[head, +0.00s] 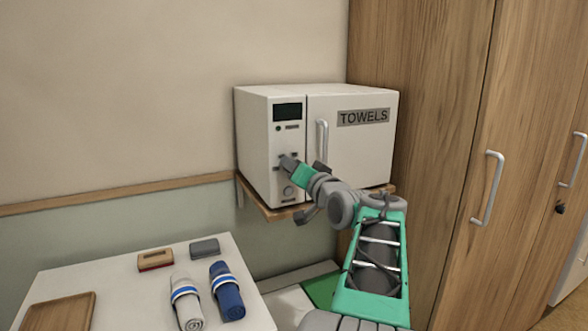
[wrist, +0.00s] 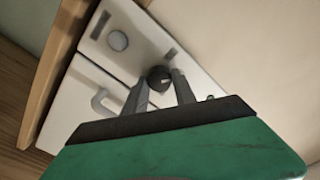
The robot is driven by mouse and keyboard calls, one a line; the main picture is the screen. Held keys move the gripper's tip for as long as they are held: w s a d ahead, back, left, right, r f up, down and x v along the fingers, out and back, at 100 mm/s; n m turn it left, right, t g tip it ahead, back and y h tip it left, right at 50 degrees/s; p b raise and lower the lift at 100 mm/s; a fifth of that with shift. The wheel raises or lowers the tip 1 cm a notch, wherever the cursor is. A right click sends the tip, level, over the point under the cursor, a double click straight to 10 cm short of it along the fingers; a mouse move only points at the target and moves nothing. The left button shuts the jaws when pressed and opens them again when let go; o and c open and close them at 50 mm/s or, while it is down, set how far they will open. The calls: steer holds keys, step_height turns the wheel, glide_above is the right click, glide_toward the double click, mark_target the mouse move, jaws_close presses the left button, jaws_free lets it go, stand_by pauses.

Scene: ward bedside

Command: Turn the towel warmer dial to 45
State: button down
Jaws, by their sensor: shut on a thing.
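The towel warmer (head: 350,150) is a white box with a door marked TOWELS and a control panel (head: 264,160) on its left. In the wrist view, my gripper (wrist: 160,85) is shut on a small dark round dial (wrist: 158,76) on the panel, one finger on each side. In the head view, my gripper (head: 286,163) is at the middle of the panel and hides most of the dial. The dark display (head: 287,112) above it is too small to read. I cannot tell the dial's setting.
A grey round knob (head: 289,192) is below the dial. The door handle (head: 322,143) is just to the right. The warmer stands on a wooden shelf (head: 268,211). A white table (head: 110,284) at lower left holds rolled towels (head: 226,291), a tray and small boxes. Wooden cabinets (head: 450,130) stand right.

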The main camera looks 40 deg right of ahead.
steer(key=shift+f+m+p, duration=0.15)
steer(key=shift+m+p, duration=4.7)
steer(key=shift+m, duration=3.95)
steer(key=c, duration=1)
jaws_free()
steer(key=shift+f, duration=0.1)
steer(key=shift+c, duration=0.2)
steer(key=shift+s, duration=0.1)
